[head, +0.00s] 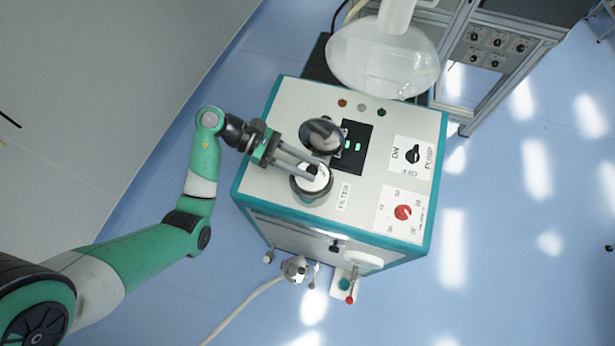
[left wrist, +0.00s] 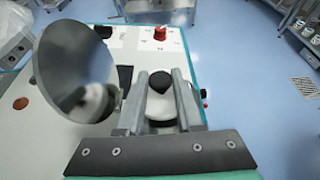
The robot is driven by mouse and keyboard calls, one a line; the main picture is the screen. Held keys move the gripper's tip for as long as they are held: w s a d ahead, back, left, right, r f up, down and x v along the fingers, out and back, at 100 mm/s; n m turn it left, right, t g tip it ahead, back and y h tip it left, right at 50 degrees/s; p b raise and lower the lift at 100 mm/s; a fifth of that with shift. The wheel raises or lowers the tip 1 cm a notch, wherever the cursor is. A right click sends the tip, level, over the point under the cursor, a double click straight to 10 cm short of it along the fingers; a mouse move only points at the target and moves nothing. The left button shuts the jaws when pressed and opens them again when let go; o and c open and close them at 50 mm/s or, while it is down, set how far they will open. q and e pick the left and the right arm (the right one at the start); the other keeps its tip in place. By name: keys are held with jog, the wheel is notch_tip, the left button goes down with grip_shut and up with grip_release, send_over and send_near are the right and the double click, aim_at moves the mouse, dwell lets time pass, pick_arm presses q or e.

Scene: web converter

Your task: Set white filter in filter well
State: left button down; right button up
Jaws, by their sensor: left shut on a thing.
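The white filter (head: 318,184), a pale disc with a dark knob, is at the round metal filter well (head: 310,199) beside the FILTER label on the machine top. My left gripper (head: 309,172) reaches over the well from the upper left and is shut on the filter. In the left wrist view the white filter (left wrist: 160,106) and its black knob show between the two fingers (left wrist: 162,98). The fingers partly hide the filter and the well, so I cannot tell whether the filter is fully seated. My right gripper is not in view.
A shiny round metal lid (head: 322,135) stands open close behind the well and looms left of the fingers in the left wrist view (left wrist: 72,65). The panel has a green-lit display (head: 352,147), a black pump knob (head: 412,154) and a red dial (head: 403,212). A clear vessel (head: 383,60) is behind.

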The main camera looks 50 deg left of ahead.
pick_arm(q)
jog(key=shift+f+b, duration=0.6)
jog(key=shift+f, duration=2)
jog(key=shift+f, duration=0.2)
jog(key=c, duration=0.8)
grip_release()
jog(key=shift+r, duration=0.1)
jog(key=shift+c, duration=0.2)
